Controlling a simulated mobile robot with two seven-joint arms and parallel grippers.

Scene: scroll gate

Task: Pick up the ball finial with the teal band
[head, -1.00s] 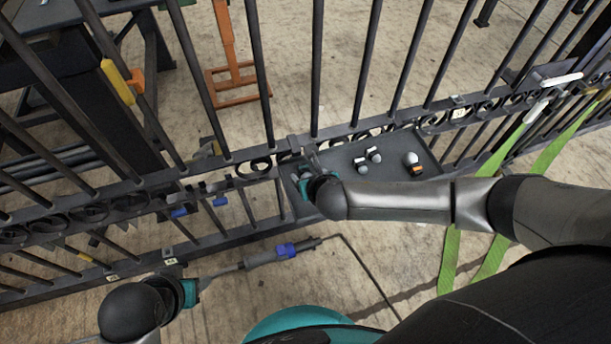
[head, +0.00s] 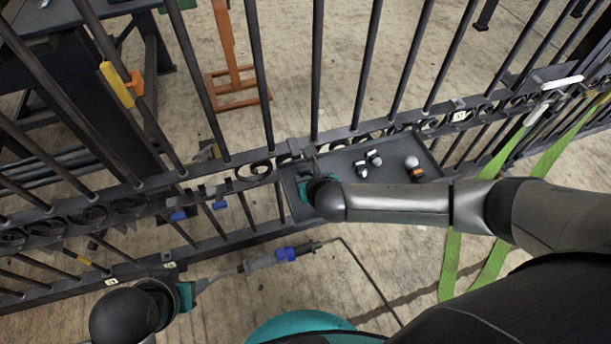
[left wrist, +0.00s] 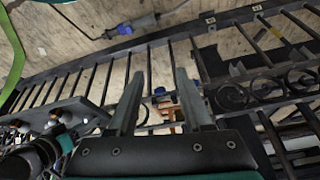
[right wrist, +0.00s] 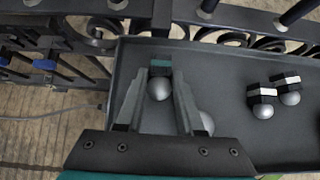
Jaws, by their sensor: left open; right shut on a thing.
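The ball finial with the teal band (right wrist: 159,88) is between my right gripper's fingertips (right wrist: 160,84) in the right wrist view, at the left part of the dark tray. Its silver ball faces the camera, with the teal band beyond it. The right gripper is shut on it; whether it is off the tray floor I cannot tell. In the head view my right gripper (head: 305,176) mostly hides it. My left gripper (left wrist: 157,95) is open and empty, at the lower left in the head view (head: 198,288), away from the tray.
The tray (right wrist: 225,70) sits against the black scroll gate (head: 285,152). Two finials with pale bands (right wrist: 263,106) lie right of the gripper; another ball (right wrist: 206,122) is partly behind a finger. An orange-banded finial (head: 413,168) sits farther right. Green straps (head: 480,200) hang at right.

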